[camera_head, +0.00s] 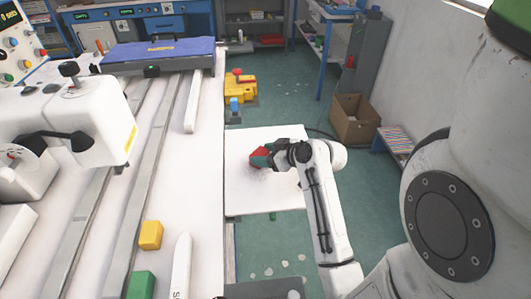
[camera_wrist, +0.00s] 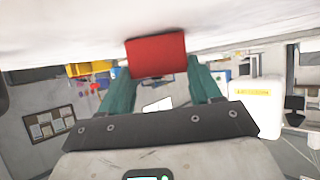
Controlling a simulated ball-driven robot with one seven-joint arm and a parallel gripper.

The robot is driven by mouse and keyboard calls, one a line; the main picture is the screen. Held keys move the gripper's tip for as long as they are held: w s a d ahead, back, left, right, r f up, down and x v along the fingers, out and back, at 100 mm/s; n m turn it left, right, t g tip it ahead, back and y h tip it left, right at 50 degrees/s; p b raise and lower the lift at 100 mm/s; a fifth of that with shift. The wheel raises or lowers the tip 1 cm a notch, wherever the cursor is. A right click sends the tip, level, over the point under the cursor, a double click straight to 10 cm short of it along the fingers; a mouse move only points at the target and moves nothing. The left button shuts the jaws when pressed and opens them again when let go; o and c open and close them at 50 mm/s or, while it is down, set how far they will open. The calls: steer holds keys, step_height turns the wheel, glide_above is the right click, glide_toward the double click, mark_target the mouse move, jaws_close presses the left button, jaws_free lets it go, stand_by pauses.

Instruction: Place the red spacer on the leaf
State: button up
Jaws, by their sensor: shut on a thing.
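The red spacer (camera_head: 259,157) is between the fingers of my gripper (camera_head: 265,159). The gripper is shut on it. In the wrist view the red spacer (camera_wrist: 157,55) sits between the tips of the two green fingers (camera_wrist: 157,75), next to a pale surface along the top. The leaf (camera_head: 262,198) is the white panel at the right side of the long white table. The spacer is over the leaf, near its middle. I cannot tell whether it touches the leaf. My gripper and arm hide part of the leaf's right side.
A yellow-and-red object (camera_head: 240,88) stands beyond the leaf. A cardboard box (camera_head: 354,120) is on the floor. The leaf's front is clear.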

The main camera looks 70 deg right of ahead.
steer(key=o, duration=1.4)
steer(key=shift+c, duration=0.2)
steer(key=shift+r, duration=0.1)
steer(key=v, duration=1.2)
steer(key=shift+b, duration=0.35)
